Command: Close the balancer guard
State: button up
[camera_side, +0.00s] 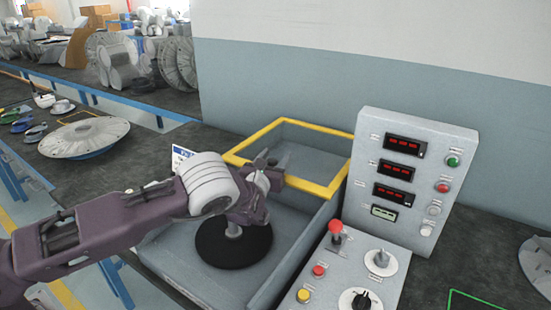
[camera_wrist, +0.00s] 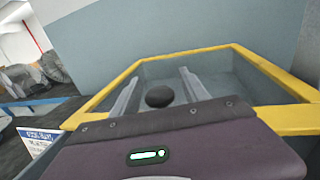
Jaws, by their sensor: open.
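The balancer guard appears as a yellow-edged frame (camera_side: 313,187) over the back part of a grey box-shaped bay (camera_side: 297,262). The front of the bay is uncovered, with a black disc (camera_side: 246,250) inside. My gripper (camera_side: 272,160) is at the guard's front left edge, its fingers pointing toward the frame's interior. In the wrist view the gripper (camera_wrist: 160,92) is open, with a dark round knob (camera_wrist: 160,97) showing between its fingers. The yellow frame (camera_wrist: 270,72) surrounds them. I cannot tell whether the fingers touch the knob. My wrist hides part of the frame's near edge.
A control panel with red displays (camera_side: 408,180) stands right of the bay. A sloped console (camera_side: 345,268) with a red-topped lever (camera_side: 336,230) is close to the bay's right wall. A blue-and-white sign (camera_side: 183,155) stands at left. A wall rises behind.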

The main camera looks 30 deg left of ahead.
grip_shut()
dwell(1.4)
